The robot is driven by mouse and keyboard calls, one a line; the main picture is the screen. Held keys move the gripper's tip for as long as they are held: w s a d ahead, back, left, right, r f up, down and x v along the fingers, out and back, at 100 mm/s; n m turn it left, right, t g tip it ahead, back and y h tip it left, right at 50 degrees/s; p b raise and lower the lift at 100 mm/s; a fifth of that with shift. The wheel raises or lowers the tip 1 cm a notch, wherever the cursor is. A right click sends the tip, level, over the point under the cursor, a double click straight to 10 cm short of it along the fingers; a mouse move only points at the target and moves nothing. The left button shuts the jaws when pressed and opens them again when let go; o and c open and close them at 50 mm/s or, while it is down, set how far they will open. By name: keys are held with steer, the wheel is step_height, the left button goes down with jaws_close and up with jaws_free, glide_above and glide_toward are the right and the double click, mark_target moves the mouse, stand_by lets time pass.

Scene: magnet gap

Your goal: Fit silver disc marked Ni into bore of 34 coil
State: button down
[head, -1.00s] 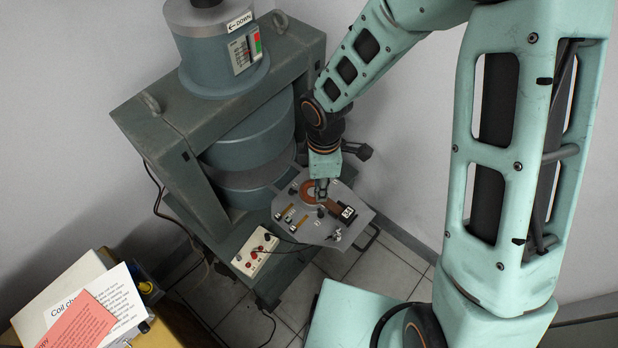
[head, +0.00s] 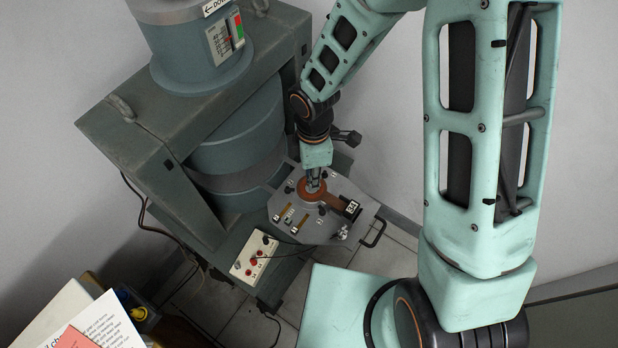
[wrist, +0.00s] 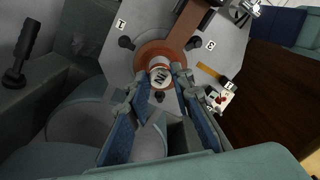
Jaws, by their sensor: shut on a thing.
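The 34 coil is a copper-orange ring (head: 324,195) on a grey plate, with an arm running to a black block labelled 34 (head: 351,207). The ring also shows in the wrist view (wrist: 147,51). My gripper (head: 313,185) points down over the ring. In the wrist view its fingertips (wrist: 162,80) are shut on the silver disc marked Ni (wrist: 160,76), whose marked face is towards the camera. The disc lies over the bore area in that view. I cannot tell whether it is above the bore or partly inside; the fingers hide it in the head view.
The grey plate (head: 290,235) carries small knobs and brass strips around the coil. The large magnet frame (head: 150,120) stands close on the left. A white box with red and black terminals (head: 254,256) sits in front, with cables.

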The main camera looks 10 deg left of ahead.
steer(key=shift+f+b, duration=0.75)
steer(key=shift+f, duration=0.75)
steer(key=shift+f, duration=0.15)
steer(key=c, duration=1.7)
jaws_free()
step_height(320, 180, up, 12)
steer(key=shift+r+p, duration=0.2)
steer(key=shift+p, duration=0.9)
steer(key=shift+w, duration=0.1)
